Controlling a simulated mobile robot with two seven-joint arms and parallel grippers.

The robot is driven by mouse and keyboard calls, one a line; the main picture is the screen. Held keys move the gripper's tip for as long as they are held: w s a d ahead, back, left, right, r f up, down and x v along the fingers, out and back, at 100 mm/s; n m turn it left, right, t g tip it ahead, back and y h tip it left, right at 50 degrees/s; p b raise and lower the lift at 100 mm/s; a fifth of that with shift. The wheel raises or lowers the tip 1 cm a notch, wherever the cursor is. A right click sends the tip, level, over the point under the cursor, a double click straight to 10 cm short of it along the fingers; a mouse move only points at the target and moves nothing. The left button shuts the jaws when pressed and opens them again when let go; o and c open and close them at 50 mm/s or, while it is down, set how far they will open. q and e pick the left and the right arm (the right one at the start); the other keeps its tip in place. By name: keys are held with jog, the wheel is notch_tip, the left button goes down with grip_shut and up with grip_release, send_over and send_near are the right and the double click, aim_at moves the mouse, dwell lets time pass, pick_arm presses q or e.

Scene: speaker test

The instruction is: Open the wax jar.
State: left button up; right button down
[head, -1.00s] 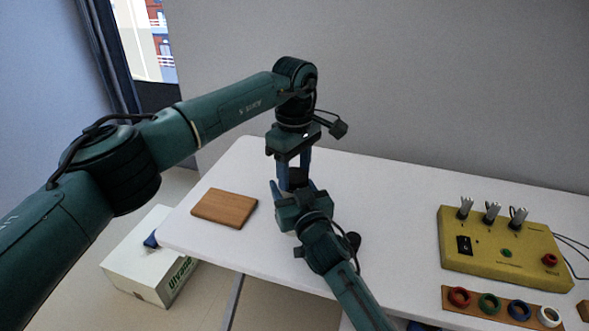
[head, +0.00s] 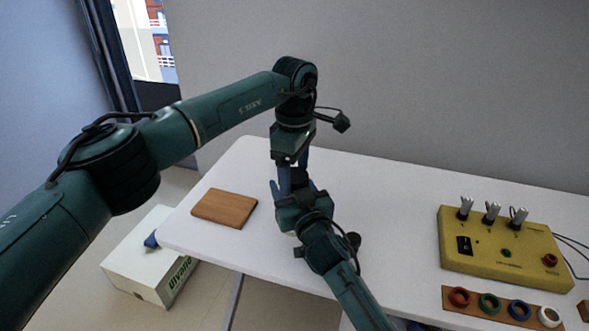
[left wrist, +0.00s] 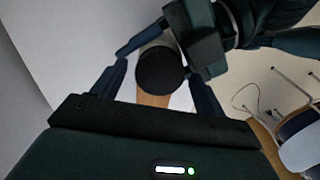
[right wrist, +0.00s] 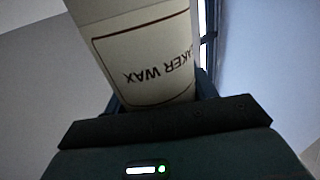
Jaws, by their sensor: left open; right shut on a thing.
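The wax jar has a pale body with a "WAX" label, seen upside down in the right wrist view (right wrist: 150,55), and a round black lid (left wrist: 160,70). In the head view the lid (head: 299,179) shows between the two grippers; the body is mostly hidden. My right gripper (head: 296,190) is shut on the jar and holds it above the table. My left gripper (head: 292,171) points down from above, open, with its fingers on either side of the lid. I cannot tell whether they touch it.
A brown wooden board (head: 224,208) lies on the white table (head: 390,200) at left. A yellow control box (head: 490,260) with switches and a strip with coloured rings (head: 489,307) are at right. A white carton (head: 135,270) stands on the floor. The table between is clear.

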pick_arm(q)
jog(key=shift+r, duration=0.1)
notch_tip(320, 180, up, 4)
jog(key=shift+r, duration=0.2)
jog(key=shift+c, duration=0.3)
notch_tip(320, 180, up, 3)
jog(key=m, duration=0.3)
jog(key=shift+f, duration=0.1)
notch_tip(320, 180, down, 7)
jog(key=shift+f, duration=0.2)
jog(key=shift+c, duration=0.3)
jog(key=c, duration=1)
jog(key=shift+o, duration=0.2)
jog(key=n, duration=0.3)
